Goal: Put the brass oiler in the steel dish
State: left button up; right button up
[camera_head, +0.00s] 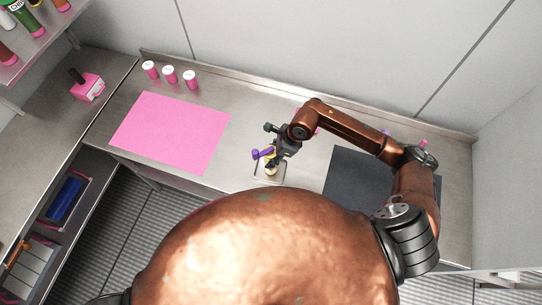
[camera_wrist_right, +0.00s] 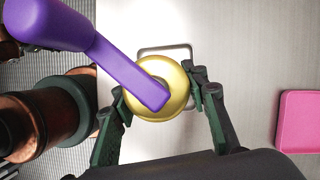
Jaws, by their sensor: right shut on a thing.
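The brass oiler (camera_wrist_right: 176,82) is a round golden body with a long purple spout or lever (camera_wrist_right: 95,40) on top. My right gripper (camera_wrist_right: 165,100) is shut on it, with dark green fingers on both sides of the golden body. In the head view the oiler's purple part (camera_head: 262,153) shows beside my right gripper (camera_head: 272,150). The steel dish (camera_head: 286,178) is a small rounded square on the counter under the oiler. Its rim (camera_wrist_right: 165,47) shows behind the oiler in the wrist view. Whether the oiler touches the dish I cannot tell. My left gripper is not in view.
A pink mat (camera_head: 170,130) lies to the left and a dark mat (camera_head: 345,175) to the right. Several pink-and-white jars (camera_head: 169,75) stand at the back left. A pink box (camera_head: 87,87) sits on the side counter. A pink thing (camera_wrist_right: 298,122) lies right of the dish in the wrist view.

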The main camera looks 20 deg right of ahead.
jog(key=shift+f, duration=0.65)
jog(key=o, duration=1)
jog(key=shift+f, duration=0.15)
jog(key=o, duration=0.5)
jog(key=shift+c, duration=0.2)
jog(key=shift+r, duration=0.2)
jog(key=shift+d+r, duration=0.15)
jog(key=shift+r, duration=0.15)
jog(key=b+v, duration=0.2)
jog(key=v, duration=0.9)
jog(key=shift+r, duration=0.15)
